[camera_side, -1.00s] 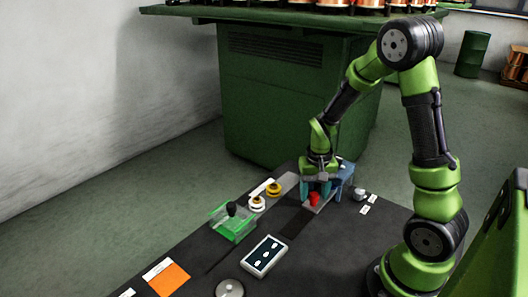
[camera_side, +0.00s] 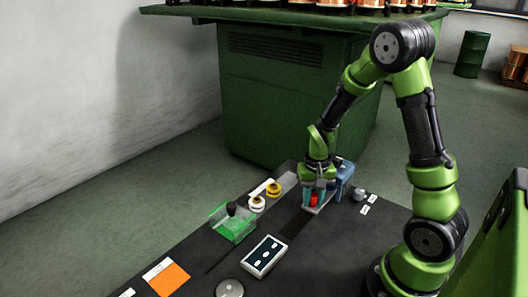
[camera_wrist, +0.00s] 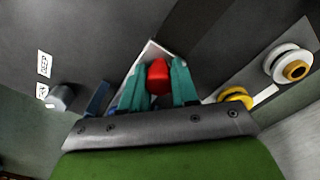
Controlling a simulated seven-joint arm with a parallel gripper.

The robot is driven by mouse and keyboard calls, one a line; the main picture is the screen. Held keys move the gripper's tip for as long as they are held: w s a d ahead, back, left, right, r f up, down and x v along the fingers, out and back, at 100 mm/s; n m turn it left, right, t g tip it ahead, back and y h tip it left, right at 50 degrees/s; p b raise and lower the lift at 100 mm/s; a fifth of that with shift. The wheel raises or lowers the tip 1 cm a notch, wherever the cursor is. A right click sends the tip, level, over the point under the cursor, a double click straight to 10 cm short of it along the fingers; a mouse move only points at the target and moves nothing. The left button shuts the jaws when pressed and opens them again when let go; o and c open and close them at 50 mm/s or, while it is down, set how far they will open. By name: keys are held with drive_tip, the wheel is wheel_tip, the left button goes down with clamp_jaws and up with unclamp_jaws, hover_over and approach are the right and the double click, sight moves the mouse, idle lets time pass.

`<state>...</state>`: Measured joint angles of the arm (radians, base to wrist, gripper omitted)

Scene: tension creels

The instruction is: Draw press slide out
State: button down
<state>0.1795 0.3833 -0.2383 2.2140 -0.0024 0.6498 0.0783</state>
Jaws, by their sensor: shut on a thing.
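The press is a blue frame (camera_side: 345,174) near the far right edge of the dark table in the side view. Part of it shows at the left of my gripper in the wrist view (camera_wrist: 98,99). The slide is a pale plate (camera_wrist: 147,50) with a red knob (camera_wrist: 158,76), low in front of the press. The knob also shows in the side view (camera_side: 314,201). My gripper (camera_side: 316,196) has its teal fingers shut on the red knob, one on each side. My fingers and palm hide much of the slide and part of the press.
Yellow-and-white spools (camera_side: 257,203) stand left of the press, near a green clear-sided tray (camera_side: 232,223) with a black knob. A grey cylinder (camera_side: 359,194) and white labels lie to the right. A white-framed panel (camera_side: 265,256) lies in front.

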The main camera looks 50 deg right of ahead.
drive_tip(key=a, duration=1)
drive_tip(key=shift+d, duration=0.1)
drive_tip(key=c, duration=0.9)
unclamp_jaws()
drive_tip(key=shift+o, duration=0.2)
drive_tip(key=shift+r, duration=0.1)
wheel_tip(320, 180, up, 17)
